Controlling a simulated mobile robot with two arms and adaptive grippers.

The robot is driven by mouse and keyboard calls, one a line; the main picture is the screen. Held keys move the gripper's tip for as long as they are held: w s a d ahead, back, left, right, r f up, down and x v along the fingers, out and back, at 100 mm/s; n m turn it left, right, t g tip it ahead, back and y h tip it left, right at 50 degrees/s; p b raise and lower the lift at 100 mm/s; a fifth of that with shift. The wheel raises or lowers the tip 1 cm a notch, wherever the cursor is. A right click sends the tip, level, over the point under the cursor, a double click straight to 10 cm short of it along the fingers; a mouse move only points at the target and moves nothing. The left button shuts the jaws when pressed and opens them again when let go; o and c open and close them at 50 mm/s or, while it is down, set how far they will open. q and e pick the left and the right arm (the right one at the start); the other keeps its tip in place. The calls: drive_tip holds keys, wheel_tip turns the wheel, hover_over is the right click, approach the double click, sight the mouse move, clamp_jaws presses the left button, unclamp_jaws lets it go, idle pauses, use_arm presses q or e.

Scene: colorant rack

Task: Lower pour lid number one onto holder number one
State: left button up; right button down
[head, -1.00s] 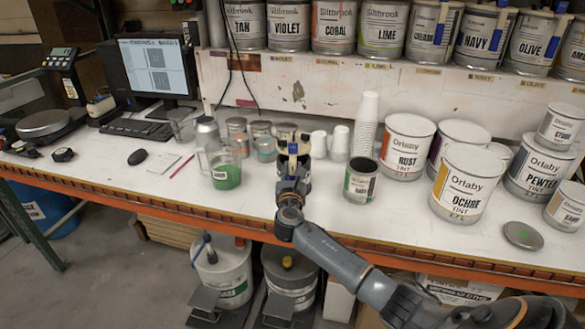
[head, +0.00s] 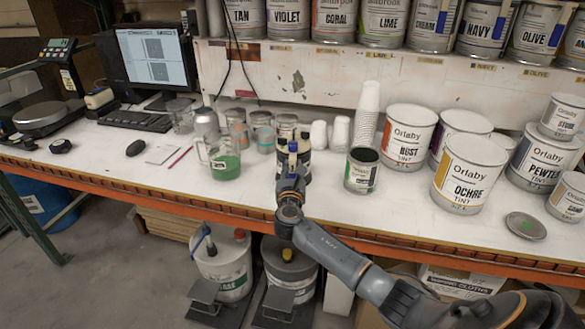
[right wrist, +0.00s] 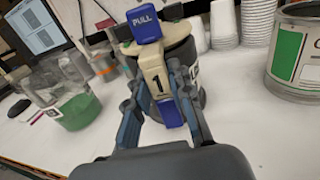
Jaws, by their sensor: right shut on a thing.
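Pour lid number one (right wrist: 154,75) is a cream piece marked with a black 1, with a blue PULL tab at its top and a blue part at its lower end. My right gripper (right wrist: 153,97) is shut on it. In the head view the lid (head: 293,147) shows as a small blue and cream patch at the tip of my right gripper (head: 291,163). Right behind it stands a dark can with a pale label (head: 305,160), partly hidden. I cannot tell whether the lid touches this can, or whether the can is holder number one. My left gripper is not in view.
A jug of green liquid (head: 225,164) stands to the left. An open can with a green label (head: 362,172) stands to the right, near stacked white cups (head: 368,105). Large tint cans, including ochre (head: 470,172), fill the right side. The front bench strip is mostly clear.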

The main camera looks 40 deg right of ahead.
drive_tip(key=shift+f, duration=0.55)
idle(0.6)
drive_tip(key=c, duration=1.1)
unclamp_jaws()
drive_tip(key=v, duration=1.2)
drive_tip(key=shift+a+f, duration=0.1)
